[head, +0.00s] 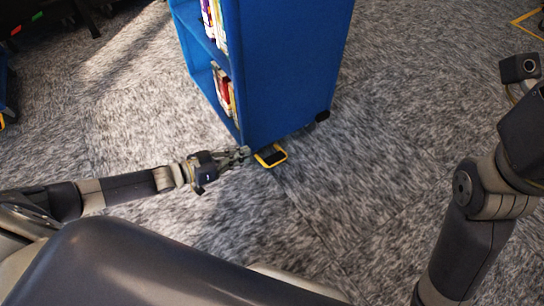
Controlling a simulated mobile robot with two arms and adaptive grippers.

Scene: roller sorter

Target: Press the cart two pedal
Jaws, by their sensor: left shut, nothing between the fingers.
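A blue book cart (290,75) stands on the carpet ahead of me, with books on its left-facing shelves. Its pedal (271,156), yellow-edged with a dark middle, sticks out low at the cart's near bottom corner. My left gripper (245,152) is shut and empty, its fingertips just left of the pedal and close to the cart's bottom corner. I cannot tell whether the fingertips touch the pedal. My right arm (485,200) is at the right edge; its gripper is out of the picture. No number shows on the cart.
A dark caster (322,116) shows under the cart's right bottom corner. Part of another blue thing (8,85) with a bit of yellow is at the left edge. Yellow floor tape (528,22) marks the top right. The grey carpet (400,130) right of the cart is clear.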

